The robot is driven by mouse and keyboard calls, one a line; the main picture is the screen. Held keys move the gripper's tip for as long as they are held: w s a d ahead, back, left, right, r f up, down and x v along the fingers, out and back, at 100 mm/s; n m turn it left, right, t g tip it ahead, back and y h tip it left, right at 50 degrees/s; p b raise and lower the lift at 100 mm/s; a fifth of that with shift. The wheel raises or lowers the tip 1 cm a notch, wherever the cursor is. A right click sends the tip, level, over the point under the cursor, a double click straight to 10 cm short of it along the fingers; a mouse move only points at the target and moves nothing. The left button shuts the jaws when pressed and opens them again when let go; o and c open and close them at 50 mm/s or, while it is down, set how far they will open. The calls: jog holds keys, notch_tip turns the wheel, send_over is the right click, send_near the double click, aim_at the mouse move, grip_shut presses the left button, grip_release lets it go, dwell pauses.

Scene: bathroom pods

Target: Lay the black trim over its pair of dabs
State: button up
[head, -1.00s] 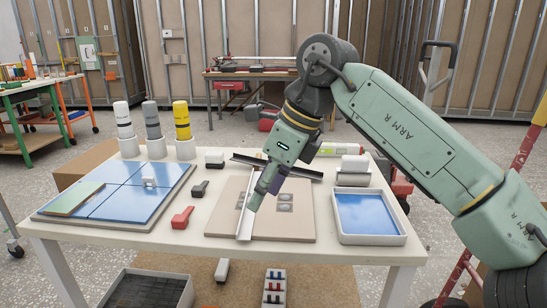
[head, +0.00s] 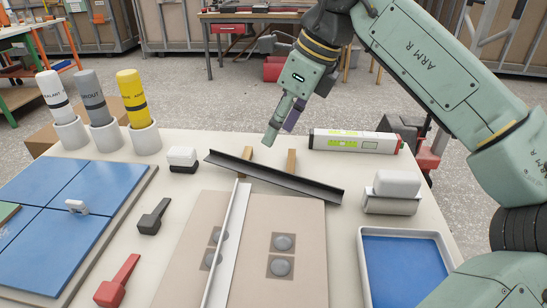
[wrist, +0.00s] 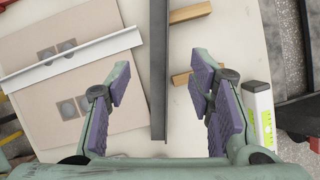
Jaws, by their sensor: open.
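The black trim (head: 275,178), a long dark angled strip, lies slantwise behind the tan board, near two wooden blocks (head: 246,153). In the wrist view the black trim (wrist: 158,70) runs lengthwise between my fingers, touched by neither. My gripper (head: 272,138) is open and empty, above and just behind the trim in the head view; its purple finger pads (wrist: 162,85) are wide apart in the wrist view. Two grey dabs (head: 282,243) on square patches lie bare at the board's right. A white trim (head: 228,240) crosses the board beside and partly over the left dabs.
A blue-lined tray (head: 400,270) and a white block on a holder (head: 392,190) stand right. A white level-like tube (head: 352,141) lies behind. Blue tiles (head: 60,215), black (head: 152,218) and red (head: 118,282) tools, and three bottles (head: 90,105) are left.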

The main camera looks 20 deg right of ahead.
aim_at(258, 173)
jog(key=x, duration=0.5)
jog(key=shift+s+f, duration=0.1)
jog(key=shift+d+p+x, duration=0.1)
jog(key=shift+p+x, duration=0.3)
jog(key=shift+x, duration=1)
jog(key=shift+d+p+x, duration=0.15)
jog(key=shift+p+x, duration=0.2)
jog(key=shift+x, duration=1)
jog(key=shift+s+f, duration=0.15)
jog(key=shift+s, duration=0.1)
jog(key=shift+c, duration=0.3)
grip_shut()
